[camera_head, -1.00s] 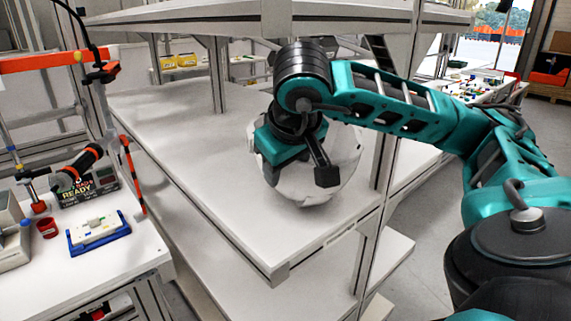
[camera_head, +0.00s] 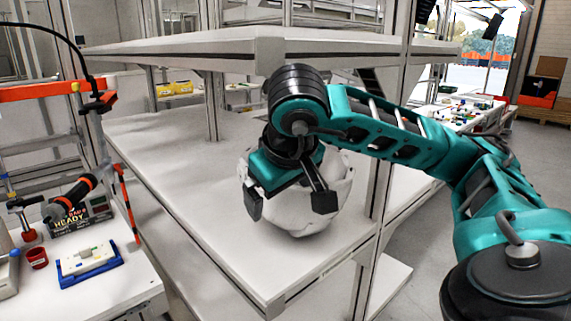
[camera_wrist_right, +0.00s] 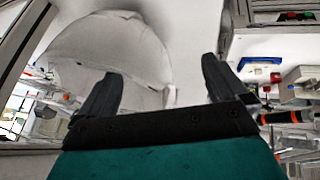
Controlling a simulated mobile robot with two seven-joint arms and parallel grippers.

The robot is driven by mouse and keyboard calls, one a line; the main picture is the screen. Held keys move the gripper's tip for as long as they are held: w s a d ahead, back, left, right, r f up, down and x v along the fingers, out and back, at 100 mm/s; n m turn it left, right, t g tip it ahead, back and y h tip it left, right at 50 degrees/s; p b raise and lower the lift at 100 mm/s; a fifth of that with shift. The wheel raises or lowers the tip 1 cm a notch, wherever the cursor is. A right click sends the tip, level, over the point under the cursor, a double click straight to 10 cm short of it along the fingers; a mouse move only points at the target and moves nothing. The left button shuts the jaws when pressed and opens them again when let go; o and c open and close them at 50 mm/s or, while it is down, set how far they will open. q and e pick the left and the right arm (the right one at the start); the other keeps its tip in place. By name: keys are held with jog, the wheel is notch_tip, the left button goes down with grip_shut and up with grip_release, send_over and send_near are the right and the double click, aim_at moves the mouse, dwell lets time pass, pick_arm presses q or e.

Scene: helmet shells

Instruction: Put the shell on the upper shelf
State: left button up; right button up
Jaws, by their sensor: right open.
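The white helmet shell (camera_head: 310,215) rests on the broad white shelf board (camera_head: 190,190), near its right front corner. My right gripper (camera_head: 288,203) is in front of the shell, fingers pointing down and apart, and hides part of it. In the right wrist view the shell (camera_wrist_right: 110,45) fills the upper left. One finger of the right gripper (camera_wrist_right: 160,72) overlaps the shell, the other lies over bare white board. Whether the fingers straddle the shell's edge, I cannot tell. My left gripper is out of view.
Another shelf board (camera_head: 240,50) is above, its front edge over my right wrist. A lower board (camera_head: 395,280) is below. A rack upright (camera_head: 378,190) stands right of the shell. A workbench (camera_head: 110,290) with a blue-framed tray (camera_head: 88,262) is at left. The board's left part is bare.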

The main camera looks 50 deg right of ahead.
jog(key=v, duration=1.1)
dwell(0.8)
jog(key=shift+w+f, duration=0.1)
dwell(0.6)
